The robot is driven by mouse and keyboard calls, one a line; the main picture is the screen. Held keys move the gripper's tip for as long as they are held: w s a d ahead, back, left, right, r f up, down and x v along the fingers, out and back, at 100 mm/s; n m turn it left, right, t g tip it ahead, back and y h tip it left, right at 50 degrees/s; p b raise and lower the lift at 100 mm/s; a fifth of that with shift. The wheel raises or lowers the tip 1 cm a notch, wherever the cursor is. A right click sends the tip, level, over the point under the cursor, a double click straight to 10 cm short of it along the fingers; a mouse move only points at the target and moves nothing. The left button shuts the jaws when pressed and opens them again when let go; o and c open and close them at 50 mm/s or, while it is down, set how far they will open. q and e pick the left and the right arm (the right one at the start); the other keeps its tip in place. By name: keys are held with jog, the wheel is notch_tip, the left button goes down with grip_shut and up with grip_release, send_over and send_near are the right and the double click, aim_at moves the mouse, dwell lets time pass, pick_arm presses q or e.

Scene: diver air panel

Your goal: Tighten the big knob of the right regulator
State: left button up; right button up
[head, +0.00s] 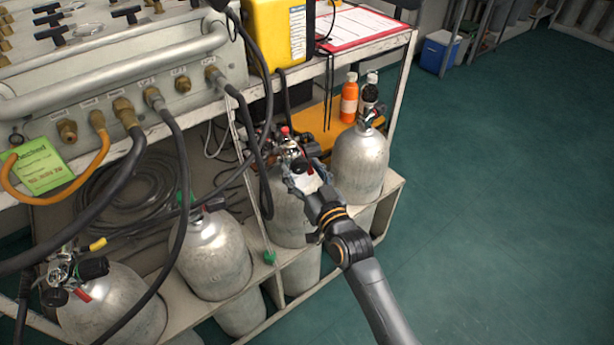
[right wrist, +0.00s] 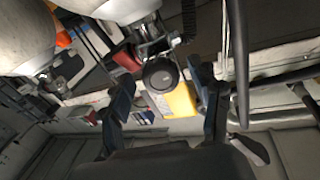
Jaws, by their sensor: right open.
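The right regulator (head: 289,150) sits on top of a silver cylinder (head: 287,218) under the bench. My right gripper (head: 306,182) is at the regulator, coming from the lower right, and hides part of it. In the right wrist view, a round black knob (right wrist: 160,73) shows between the two spread fingers of my right gripper (right wrist: 162,86). The fingers stand apart from the knob on both sides, with gaps visible. Which way the knob is turned cannot be told. My left gripper is not in view.
The left regulator (head: 62,268) is on another cylinder (head: 110,305) at lower left. Black hoses hang from the panel (head: 110,80) in front of the rack. Another cylinder (head: 360,165) stands close right of the gripper. An orange bottle (head: 349,98) stands behind. The green floor (head: 500,200) is clear.

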jog(key=v, duration=1.2)
jog(key=shift+w+f, duration=0.1)
jog(key=shift+f, duration=0.05)
jog(key=s+d+f+g+h, duration=0.2)
jog(key=s+d+f+g, duration=0.25)
jog(key=f, duration=0.65)
jog(key=s+d+f+g+h, duration=0.25)
jog(key=s+f, duration=0.35)
jog(key=f, duration=0.4)
jog(key=s+d+f+g+h, duration=0.1)
jog(key=s+d+f+g, duration=0.35)
jog(key=f, duration=0.65)
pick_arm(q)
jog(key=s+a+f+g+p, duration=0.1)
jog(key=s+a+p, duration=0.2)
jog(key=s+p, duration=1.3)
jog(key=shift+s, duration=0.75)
pick_arm(e)
jog(key=s+d+f+g, duration=0.2)
jog(key=s+d+f, duration=0.1)
jog(key=s, duration=1)
jog(key=s+d+f+m+g+h, duration=0.1)
jog(key=s+d+f+g, duration=0.1)
jog(key=s, duration=1.1)
jog(key=shift+d+f, duration=0.4)
jog(key=shift+d, duration=0.45)
